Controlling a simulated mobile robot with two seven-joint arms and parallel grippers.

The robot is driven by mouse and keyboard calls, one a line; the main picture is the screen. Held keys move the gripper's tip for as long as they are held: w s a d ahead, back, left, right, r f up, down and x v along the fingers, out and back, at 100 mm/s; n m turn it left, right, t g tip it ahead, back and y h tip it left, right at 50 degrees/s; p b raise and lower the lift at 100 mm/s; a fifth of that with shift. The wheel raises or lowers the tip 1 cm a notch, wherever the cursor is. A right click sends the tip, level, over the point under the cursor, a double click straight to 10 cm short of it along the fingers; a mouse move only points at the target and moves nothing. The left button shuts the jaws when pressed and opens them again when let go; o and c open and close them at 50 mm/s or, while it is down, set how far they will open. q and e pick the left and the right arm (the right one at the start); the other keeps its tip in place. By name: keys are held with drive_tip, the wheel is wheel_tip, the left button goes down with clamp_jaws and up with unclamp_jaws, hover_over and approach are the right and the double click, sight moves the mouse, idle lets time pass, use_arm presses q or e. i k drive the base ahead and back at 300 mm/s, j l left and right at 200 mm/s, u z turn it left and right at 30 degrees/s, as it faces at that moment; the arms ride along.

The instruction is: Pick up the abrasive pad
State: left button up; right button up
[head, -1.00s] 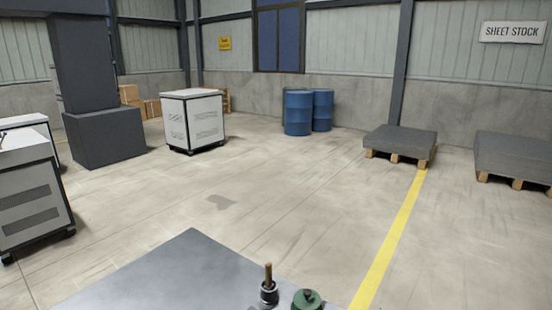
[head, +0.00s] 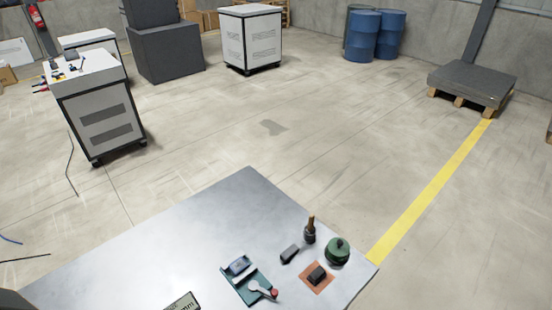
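Small items lie near the right corner of the grey metal table (head: 190,240) in the head view. A reddish-brown square (head: 304,281) lies flat there with a dark block (head: 317,274) on it. A dark grey block (head: 290,254) lies to its upper left. I cannot tell for certain which of these is the abrasive pad. Neither of my grippers is in view.
A teal tray (head: 239,288) with a grey block and a red-tipped tool is left of the square. A wooden-handled tool (head: 310,230) and a green round container (head: 338,249) stand behind it. A small sign (head: 182,303) is at the bottom. The table's left part is clear.

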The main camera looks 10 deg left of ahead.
sight(316, 277)
drive_tip(key=j+z, duration=0.2)
drive_tip(key=i, duration=0.4)
drive_tip(key=j+z, duration=0.1)
drive_tip(key=j, duration=0.3)
drive_tip(key=k+j+z, duration=0.15)
drive_tip(key=j, duration=0.25)
drive_tip(key=j+z, duration=0.1)
drive_tip(key=j, duration=0.3)
drive_tip(key=k+j+z, duration=0.1)
drive_tip(key=j, duration=0.25)
